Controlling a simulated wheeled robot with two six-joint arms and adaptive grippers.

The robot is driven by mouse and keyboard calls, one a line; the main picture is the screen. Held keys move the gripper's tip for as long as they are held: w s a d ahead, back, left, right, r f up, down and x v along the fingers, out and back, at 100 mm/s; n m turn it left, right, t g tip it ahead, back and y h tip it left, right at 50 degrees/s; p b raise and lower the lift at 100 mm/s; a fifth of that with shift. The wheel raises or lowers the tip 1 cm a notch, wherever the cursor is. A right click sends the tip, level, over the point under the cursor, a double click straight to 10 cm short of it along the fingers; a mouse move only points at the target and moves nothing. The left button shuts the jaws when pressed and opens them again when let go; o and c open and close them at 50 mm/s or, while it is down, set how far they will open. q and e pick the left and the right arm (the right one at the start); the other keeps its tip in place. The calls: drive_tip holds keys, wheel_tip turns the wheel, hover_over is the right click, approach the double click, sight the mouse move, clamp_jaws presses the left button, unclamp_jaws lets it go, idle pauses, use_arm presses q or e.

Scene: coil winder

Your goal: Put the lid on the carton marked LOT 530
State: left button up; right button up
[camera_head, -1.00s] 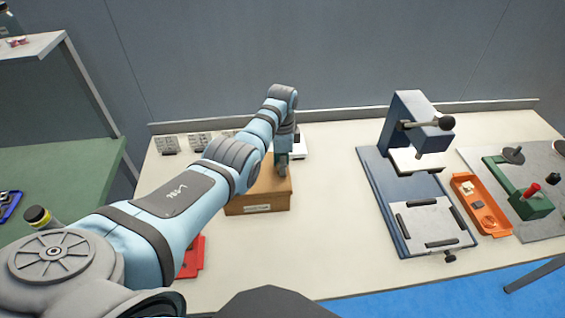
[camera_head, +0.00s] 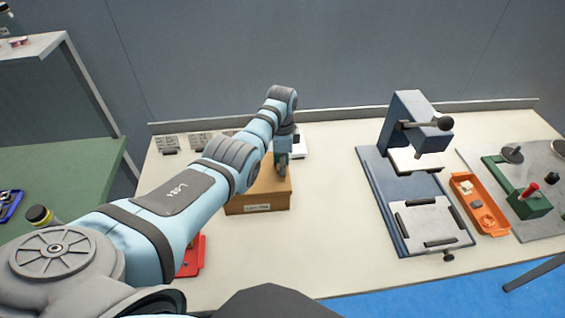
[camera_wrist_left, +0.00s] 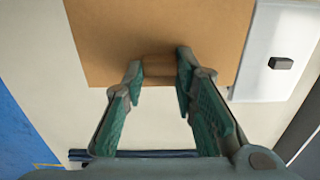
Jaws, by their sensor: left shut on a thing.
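A brown carton (camera_head: 242,207) stands on the table with a pale label on its front; the print is too small to read. A flat brown lid (camera_head: 272,185) covers its top, level as far as I can see. My left gripper (camera_head: 282,170) points down at the lid from above. In the left wrist view the fingertips (camera_wrist_left: 159,68) are shut on a small brown grip block (camera_wrist_left: 159,66) on the lid (camera_wrist_left: 150,25). The seam between lid and carton is too small to judge. My right gripper is not in view.
A white device (camera_head: 299,147) stands close behind the carton, also in the left wrist view (camera_wrist_left: 275,50). A red tray (camera_head: 194,258) is partly hidden by my arm. A blue press (camera_head: 382,190) and an orange tray (camera_head: 468,190) stand right. The table between carton and press is clear.

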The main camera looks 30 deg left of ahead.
use_arm(q)
drive_tip(key=shift+f, duration=0.3)
idle(0.4)
drive_tip(key=shift+f+b, duration=0.3)
drive_tip(key=shift+b, duration=0.05)
idle(0.4)
drive_tip(key=shift+f+b, duration=0.3)
drive_tip(key=shift+f, duration=0.05)
drive_tip(key=o, duration=1.1)
drive_tip(key=shift+o, duration=0.5)
drive_tip(key=o, duration=0.4)
drive_tip(key=shift+c, duration=0.2)
